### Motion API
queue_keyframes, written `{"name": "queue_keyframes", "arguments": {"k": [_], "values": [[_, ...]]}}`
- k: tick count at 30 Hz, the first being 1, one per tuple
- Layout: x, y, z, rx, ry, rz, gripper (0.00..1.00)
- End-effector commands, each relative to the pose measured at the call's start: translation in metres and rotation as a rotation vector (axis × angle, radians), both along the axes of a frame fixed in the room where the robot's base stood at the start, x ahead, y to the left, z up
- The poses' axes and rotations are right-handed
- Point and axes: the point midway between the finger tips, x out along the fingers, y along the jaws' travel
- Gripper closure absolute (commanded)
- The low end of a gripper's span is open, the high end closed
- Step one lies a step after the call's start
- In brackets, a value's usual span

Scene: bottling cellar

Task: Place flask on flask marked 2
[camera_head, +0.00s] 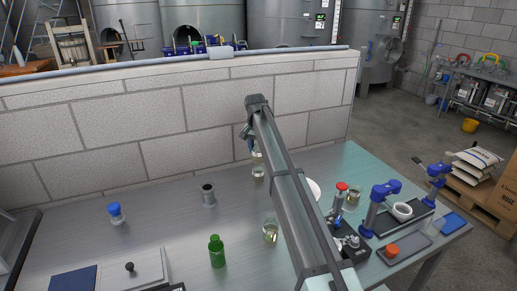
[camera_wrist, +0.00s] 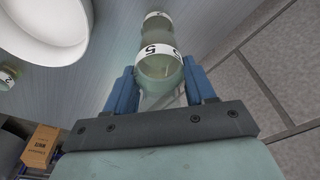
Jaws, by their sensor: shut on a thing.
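My gripper (camera_wrist: 160,88) is shut on a clear flask (camera_wrist: 163,68) with a white band, its blue fingers on either side. The dark mark on the band looks like a 5, though it is seen at an angle. A second banded flask (camera_wrist: 157,20) shows beyond the held one in the wrist view; its mark is not readable. In the head view my arm partly covers the held flask (camera_head: 257,155), which appears just above another flask (camera_head: 259,173). I cannot tell whether they touch. Another flask (camera_head: 271,231) stands nearer the front, left of my arm.
A white dish (camera_head: 314,189) lies right of my arm and fills the upper left of the wrist view (camera_wrist: 50,25). A green bottle (camera_head: 216,250), a grey cylinder (camera_head: 208,195) and a blue-capped jar (camera_head: 116,213) stand left. Blue equipment (camera_head: 379,205) stands right. A block wall (camera_head: 180,125) rises behind.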

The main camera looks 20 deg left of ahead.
Motion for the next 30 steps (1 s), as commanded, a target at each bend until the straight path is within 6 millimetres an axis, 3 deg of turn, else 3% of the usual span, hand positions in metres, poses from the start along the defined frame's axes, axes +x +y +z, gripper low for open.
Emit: {"name": "queue_keyframes", "arguments": {"k": [4, 5, 12, 23, 30], "values": [[0.0, 0.0, -0.004, 0.0, 0.0, 0.0, 0.81], [0.0, 0.0, -0.004, 0.0, 0.0, 0.0, 0.44], [0.0, 0.0, -0.004, 0.0, 0.0, 0.0, 0.21], [0.0, 0.0, 0.002, 0.0, 0.0, 0.0, 0.2], [-0.005, 0.0, 0.037, 0.001, -0.002, 0.0, 0.2]]}}
